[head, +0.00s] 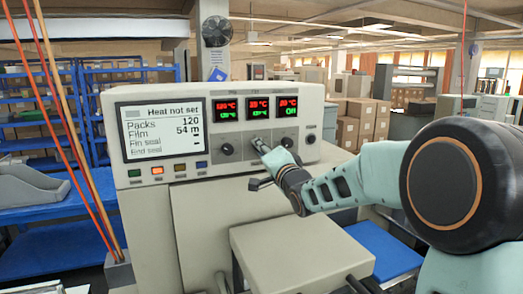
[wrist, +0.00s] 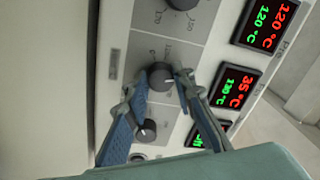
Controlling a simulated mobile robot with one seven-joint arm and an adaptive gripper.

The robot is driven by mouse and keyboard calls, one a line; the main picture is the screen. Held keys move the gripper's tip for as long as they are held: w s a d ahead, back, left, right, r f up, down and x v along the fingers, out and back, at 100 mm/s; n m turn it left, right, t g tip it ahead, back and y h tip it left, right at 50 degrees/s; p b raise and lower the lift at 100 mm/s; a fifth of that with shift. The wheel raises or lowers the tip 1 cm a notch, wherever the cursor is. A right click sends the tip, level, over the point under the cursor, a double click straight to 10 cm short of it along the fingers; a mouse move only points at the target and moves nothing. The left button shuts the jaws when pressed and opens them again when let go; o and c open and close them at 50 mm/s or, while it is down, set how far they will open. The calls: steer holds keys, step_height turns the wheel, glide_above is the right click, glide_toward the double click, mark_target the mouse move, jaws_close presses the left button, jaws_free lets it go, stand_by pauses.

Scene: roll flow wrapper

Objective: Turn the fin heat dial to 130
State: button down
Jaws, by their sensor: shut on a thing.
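The fin heat dial (wrist: 161,75) is a dark round knob on a grey panel, the middle one of three in the wrist view. My gripper (wrist: 162,82) has one fingertip on each side of it and is shut on it. A light pointer mark shows on the dial's right side. The fin display (wrist: 236,91) reads 35 °C in red and 130 °C in green. In the head view my gripper (head: 262,144) is at the middle of the panel and mostly hides the dial.
The neighbouring dials (head: 227,149) (head: 287,141) sit close on both sides. The pre display (wrist: 265,24) reads 120 °C in red and green. The machine's screen (head: 162,130) says "Heat not set". A beige machine cover (head: 300,250) lies below my arm.

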steer(key=shift+m, duration=0.3)
steer(key=c, duration=1.6)
jaws_free()
steer(key=v, duration=1.2)
